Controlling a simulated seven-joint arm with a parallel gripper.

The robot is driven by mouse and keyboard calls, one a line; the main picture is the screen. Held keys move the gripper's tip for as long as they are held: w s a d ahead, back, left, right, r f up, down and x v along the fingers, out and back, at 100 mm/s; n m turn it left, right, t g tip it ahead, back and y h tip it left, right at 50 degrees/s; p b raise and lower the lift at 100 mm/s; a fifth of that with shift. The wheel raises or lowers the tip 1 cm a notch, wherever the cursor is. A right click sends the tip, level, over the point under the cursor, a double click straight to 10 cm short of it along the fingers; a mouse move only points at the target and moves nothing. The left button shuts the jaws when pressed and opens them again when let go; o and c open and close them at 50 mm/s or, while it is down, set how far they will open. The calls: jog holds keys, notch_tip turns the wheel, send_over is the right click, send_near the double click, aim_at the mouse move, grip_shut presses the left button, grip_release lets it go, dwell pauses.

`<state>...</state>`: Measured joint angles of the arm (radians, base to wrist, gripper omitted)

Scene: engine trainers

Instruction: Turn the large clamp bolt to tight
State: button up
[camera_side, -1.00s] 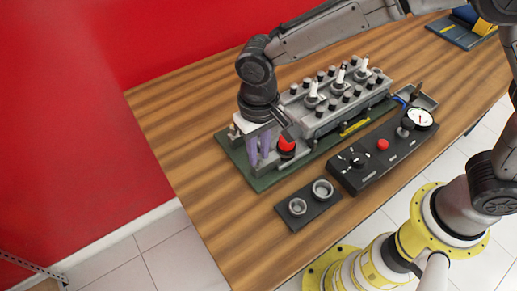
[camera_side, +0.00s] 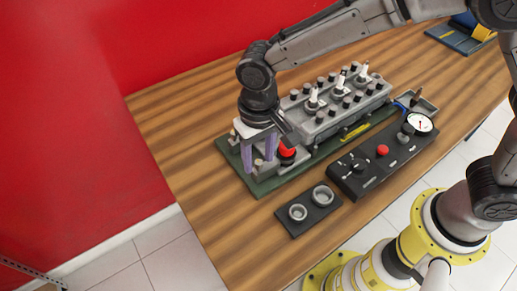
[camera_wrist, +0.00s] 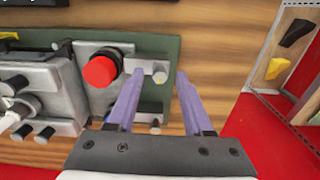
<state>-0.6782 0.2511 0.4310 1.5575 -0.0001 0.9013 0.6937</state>
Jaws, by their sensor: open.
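The engine trainer (camera_side: 330,105) sits on a green base plate (camera_side: 267,184) on the wooden table. At its left end is a red cap (camera_side: 287,151), also in the wrist view (camera_wrist: 101,72). Beside the cap, a grey bar carries a pale round bolt head (camera_wrist: 160,74), apparently the large clamp bolt; a smaller round head (camera_wrist: 155,127) is nearby. My gripper (camera_wrist: 160,78) is open, pointing down, with purple fingers on either side of the bolt head. Contact cannot be told. In the side view my gripper (camera_side: 258,161) hangs over the trainer's left end.
A black holder with two metal rings (camera_side: 298,212) lies in front of the trainer. A black control panel (camera_side: 365,172) with a red button and a gauge (camera_side: 420,123) stands to its right. A blue and yellow item (camera_side: 466,29) is at the far right. The table's left side is clear.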

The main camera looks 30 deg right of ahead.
aim_at(259, 162)
notch_tip(259, 162, up, 14)
dwell(0.5)
jog(key=shift+f, duration=0.1)
jog(key=s+d+r+m+t+y, duration=0.1)
jog(key=s+d+r+m, duration=0.1)
jog(key=d+r, duration=0.5)
jog(key=s+d+r+m+t, duration=0.1)
jog(key=s+d+r+t, duration=0.15)
jog(key=d, duration=0.85)
jog(key=s+d+f+n+t, duration=0.1)
jog(key=s+d+f, duration=0.3)
jog(key=s, duration=0.2)
jog(key=s+d+f+n+t+h, duration=0.1)
jog(key=s+d+f+n, duration=0.1)
jog(key=s+d+f, duration=0.2)
jog(key=shift+s+d+f, duration=0.4)
jog(key=shift+s+d, duration=0.1)
jog(key=shift+s, duration=0.8)
